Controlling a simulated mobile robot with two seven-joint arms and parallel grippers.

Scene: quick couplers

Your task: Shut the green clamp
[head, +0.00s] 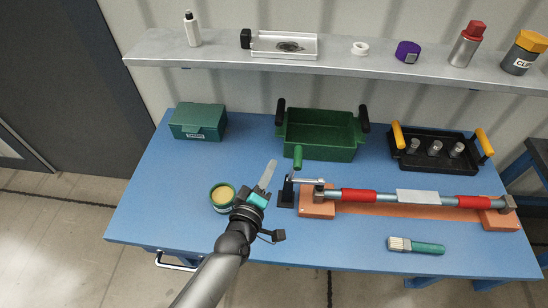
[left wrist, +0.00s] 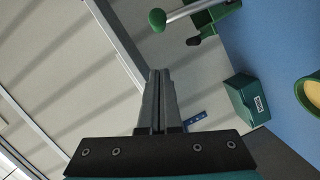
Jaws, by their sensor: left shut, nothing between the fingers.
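The green clamp (head: 297,157) stands at the left end of the orange-based pipe assembly. Its green handle points upward from a black base (head: 287,190), and a metal arm reaches right towards the pipe end. Whether the arm touches the pipe is too small to tell. In the left wrist view a green rounded handle end (left wrist: 157,19) on a metal rod shows at the top. My left gripper (head: 272,163) is shut and empty, left of the clamp handle and apart from it in the picture. Its closed fingers (left wrist: 160,72) also show in the left wrist view. My right gripper is out of view.
A green bin (head: 320,155) with black handles stands behind the clamp. An open tin (head: 221,199) stands left of my gripper, and a green box (head: 198,121) at the back left. A brush (head: 416,246) lies at the front right. The table's front left is clear.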

